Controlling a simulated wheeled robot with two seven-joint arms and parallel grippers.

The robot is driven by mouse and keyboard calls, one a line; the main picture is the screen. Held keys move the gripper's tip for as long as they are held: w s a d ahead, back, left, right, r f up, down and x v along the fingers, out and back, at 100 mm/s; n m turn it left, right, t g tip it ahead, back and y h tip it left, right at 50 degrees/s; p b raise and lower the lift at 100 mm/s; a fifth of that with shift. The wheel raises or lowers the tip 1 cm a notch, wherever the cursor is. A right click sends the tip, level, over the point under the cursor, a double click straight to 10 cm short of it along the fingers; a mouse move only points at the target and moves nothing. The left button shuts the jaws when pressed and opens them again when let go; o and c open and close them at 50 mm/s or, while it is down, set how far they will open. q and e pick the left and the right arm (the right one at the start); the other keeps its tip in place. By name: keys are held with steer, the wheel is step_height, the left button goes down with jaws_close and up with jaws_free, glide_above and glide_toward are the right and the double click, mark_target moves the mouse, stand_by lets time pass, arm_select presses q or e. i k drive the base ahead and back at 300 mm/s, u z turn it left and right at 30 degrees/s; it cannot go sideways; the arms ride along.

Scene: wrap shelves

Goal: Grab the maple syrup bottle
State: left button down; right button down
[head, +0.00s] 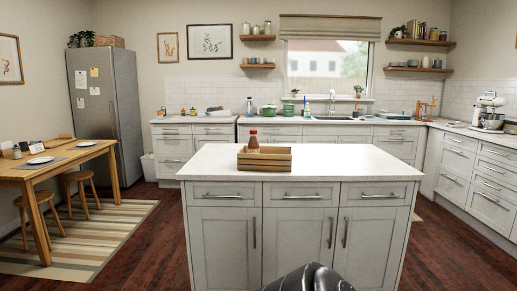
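A brown bottle with a red cap (253,139), which looks like the maple syrup bottle, stands upright in or just behind a small wooden crate (265,162). Its lower part is hidden by the crate's front slats, and its label cannot be read. The crate sits on the white top of the kitchen island (330,160), left of the middle. Neither of my grippers is in view. A dark rounded part of my own body shows at the bottom edge, well in front of the island.
The rest of the island top is clear. A wooden dining table (62,162) with stools stands at the left, near a grey fridge (108,105). Counters (330,122) line the back and right walls. The wooden floor (135,255) left of the island is free beside a striped rug (100,235).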

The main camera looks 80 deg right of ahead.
mark_target(253, 146)
steer(key=z, duration=2.05)
steer(key=i, duration=0.7)
steer(key=u, duration=0.65)
steer(key=i, duration=1.1)
steer(key=z, duration=0.3)
